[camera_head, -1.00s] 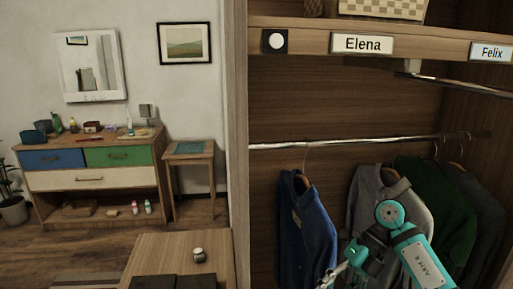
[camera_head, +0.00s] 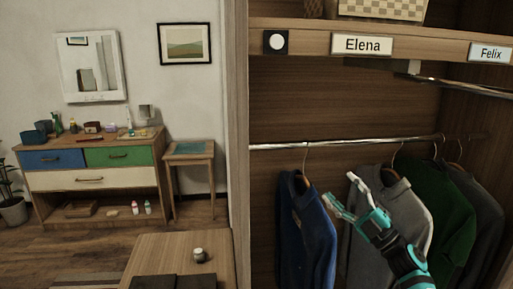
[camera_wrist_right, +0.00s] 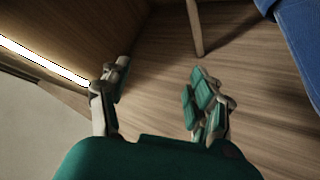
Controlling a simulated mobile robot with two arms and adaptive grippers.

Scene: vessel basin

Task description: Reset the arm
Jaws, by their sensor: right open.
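My right gripper (camera_head: 339,189) is in front of the wardrobe, between the blue garment (camera_head: 307,225) and the grey garment (camera_head: 408,212). Its arm comes up from the bottom right and covers part of the grey garment. In the right wrist view the fingers (camera_wrist_right: 160,68) are spread apart, with nothing between them. A blue garment (camera_wrist_right: 298,45) shows at that view's upper right, apart from the fingers. My left gripper is in neither view.
A metal rail (camera_head: 345,143) holds the garments, including a green one (camera_head: 443,205). Above is a shelf with an Elena label (camera_head: 362,45) and a Felix label (camera_head: 491,53). A wooden table (camera_head: 165,255) stands at lower left, a dresser (camera_head: 90,178) behind.

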